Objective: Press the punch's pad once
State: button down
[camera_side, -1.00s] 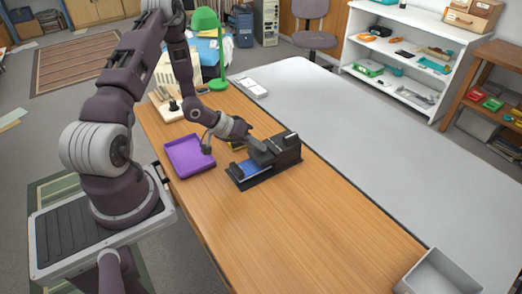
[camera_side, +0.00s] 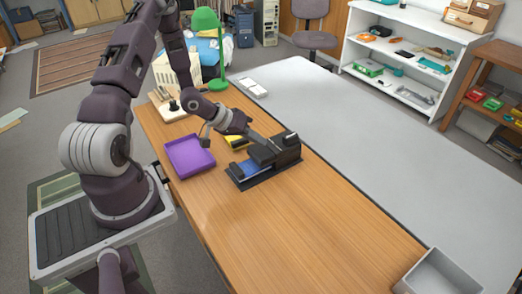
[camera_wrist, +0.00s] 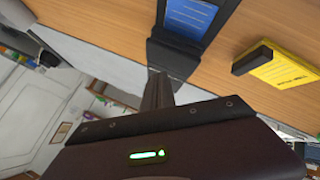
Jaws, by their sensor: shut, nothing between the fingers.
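The black punch (camera_side: 286,150) stands on the wooden table on a dark base, with a dark grey block, seemingly its pad (camera_side: 262,156), at its front. Blue sheets (camera_side: 244,168) lie at its near left end; a blue sheet also shows in the wrist view (camera_wrist: 188,16). My gripper (camera_side: 262,141) is shut and empty, tilted down just above the pad from the upper left. It seems apart from the pad, though the gap is hard to judge. In the wrist view the shut fingers (camera_wrist: 158,90) cover part of the punch (camera_wrist: 174,57).
A yellow box (camera_wrist: 284,66) lies beside the punch, partly behind my wrist in the side view. A purple tray (camera_side: 190,156) is to the left. A green lamp (camera_side: 207,45) stands at the back. A grey bin (camera_side: 438,274) is at the front right. The near table is clear.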

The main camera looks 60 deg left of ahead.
aim_at(258, 151)
jog(key=shift+r, duration=2.25)
